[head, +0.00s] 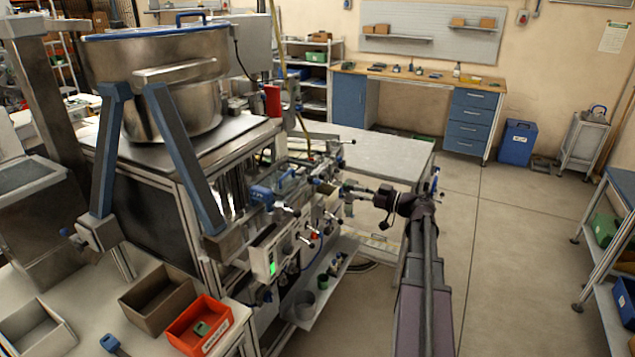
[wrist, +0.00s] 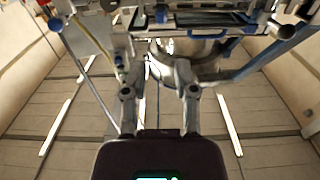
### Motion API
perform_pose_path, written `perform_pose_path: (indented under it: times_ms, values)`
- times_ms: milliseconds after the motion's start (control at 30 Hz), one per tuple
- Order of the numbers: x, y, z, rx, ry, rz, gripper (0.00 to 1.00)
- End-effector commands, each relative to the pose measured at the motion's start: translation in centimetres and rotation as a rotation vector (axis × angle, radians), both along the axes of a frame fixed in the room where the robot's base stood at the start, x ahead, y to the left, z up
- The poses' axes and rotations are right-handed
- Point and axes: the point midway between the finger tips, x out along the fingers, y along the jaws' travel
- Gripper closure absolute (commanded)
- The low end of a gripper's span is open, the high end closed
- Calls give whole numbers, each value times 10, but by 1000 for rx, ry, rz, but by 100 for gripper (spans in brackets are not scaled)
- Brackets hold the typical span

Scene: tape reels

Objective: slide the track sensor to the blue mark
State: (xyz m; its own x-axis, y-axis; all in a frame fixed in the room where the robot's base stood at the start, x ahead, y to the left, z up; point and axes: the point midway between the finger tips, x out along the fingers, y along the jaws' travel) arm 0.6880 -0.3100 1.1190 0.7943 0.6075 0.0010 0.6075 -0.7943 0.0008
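My gripper (head: 348,188) is at the right side of the machine in the head view, close to its small fittings. In the wrist view my gripper (wrist: 157,72) has its two fingers spread apart, with nothing seen between them. A horizontal rail-like assembly (wrist: 205,19) with small dark and blue parts crosses the top of the wrist view, beyond the fingertips. I cannot make out for sure which part is the track sensor. Several blue parts show, such as a blue fitting (head: 263,195) on the machine's side, but I cannot tell which is the blue mark.
Knobs, levers and a box with a green display (head: 265,262) stick out near my arm. A grey table (head: 385,155) stands behind. An orange bin (head: 199,326) is lower left. The floor at right is open.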

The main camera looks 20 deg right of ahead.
Motion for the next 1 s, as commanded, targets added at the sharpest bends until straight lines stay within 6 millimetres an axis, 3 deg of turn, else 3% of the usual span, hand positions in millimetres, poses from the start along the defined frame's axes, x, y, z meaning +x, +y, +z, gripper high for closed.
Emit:
perform_pose_path:
  times_ms: [267,1000]
  values:
    - [19,17,0,-1,1,6,63]
    - [99,79,0,0,1,7,63]
